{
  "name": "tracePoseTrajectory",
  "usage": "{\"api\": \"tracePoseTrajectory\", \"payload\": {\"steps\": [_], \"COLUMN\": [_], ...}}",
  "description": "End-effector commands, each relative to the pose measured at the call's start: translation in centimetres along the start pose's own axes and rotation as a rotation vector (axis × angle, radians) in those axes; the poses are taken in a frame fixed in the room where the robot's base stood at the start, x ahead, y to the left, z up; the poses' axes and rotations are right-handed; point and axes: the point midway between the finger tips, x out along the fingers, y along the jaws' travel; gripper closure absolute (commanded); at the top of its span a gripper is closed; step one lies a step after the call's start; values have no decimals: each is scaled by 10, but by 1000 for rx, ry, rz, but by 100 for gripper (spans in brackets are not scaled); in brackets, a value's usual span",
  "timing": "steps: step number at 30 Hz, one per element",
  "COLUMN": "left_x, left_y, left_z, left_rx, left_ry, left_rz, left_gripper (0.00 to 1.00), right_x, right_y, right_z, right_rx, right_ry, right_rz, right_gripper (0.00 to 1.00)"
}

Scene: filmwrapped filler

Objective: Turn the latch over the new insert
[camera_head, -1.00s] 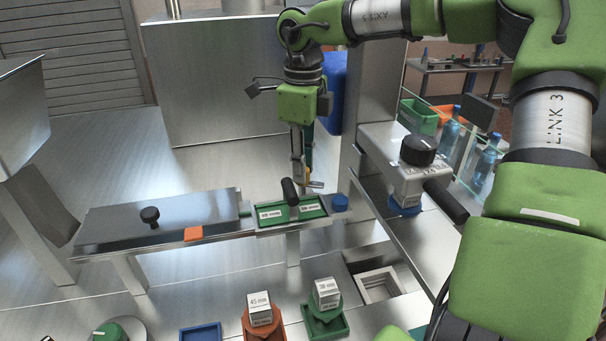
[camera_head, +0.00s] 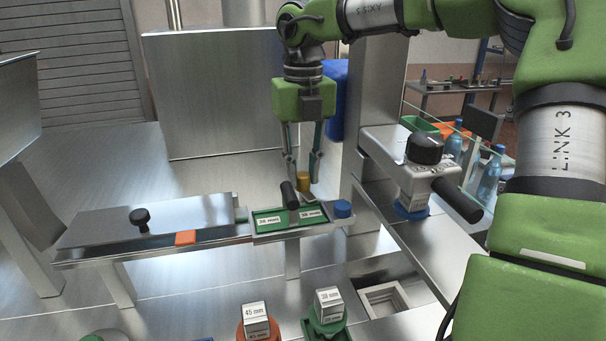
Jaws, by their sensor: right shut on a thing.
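The green insert (camera_head: 268,227), with labels reading 38 mm and a black upright handle (camera_head: 288,195), sits at the right end of the raised metal rail. The latch is a small grey plate (camera_head: 314,212) with a brass-yellow knob (camera_head: 303,182) at the insert's far right edge. The plate points toward the camera and seems to reach over the insert's edge; its exact overlap is hard to tell. My right gripper (camera_head: 303,178) points down, its fingers on either side of the knob, shut on it. My left gripper is not in view.
A blue knob (camera_head: 342,209) stands just right of the insert. A metal cover with a black knob (camera_head: 139,217) and an orange block (camera_head: 185,238) lie left. A grey device with a black handle (camera_head: 457,200) stands right. Marked 45 mm (camera_head: 255,312) and 38 mm (camera_head: 329,300) blocks stand in front.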

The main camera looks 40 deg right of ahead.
Motion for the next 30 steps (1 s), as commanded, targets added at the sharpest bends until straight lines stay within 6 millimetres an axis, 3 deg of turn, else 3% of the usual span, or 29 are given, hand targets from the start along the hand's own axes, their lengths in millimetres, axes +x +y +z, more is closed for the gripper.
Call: {"api": "tracePoseTrajectory", "payload": {"steps": [12,29,30], "left_x": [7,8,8], "left_y": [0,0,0], "left_z": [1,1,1], "left_rx": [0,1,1], "left_ry": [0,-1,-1], "left_rz": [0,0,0], "left_gripper": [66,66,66], "right_x": [-2,-2,-2], "right_y": [0,0,0], "right_z": [2,2,2], "right_rx": [195,225,225], "right_ry": [-9,-9,-9], "right_rz": [1,2,2], "right_gripper": [100,100,75]}}
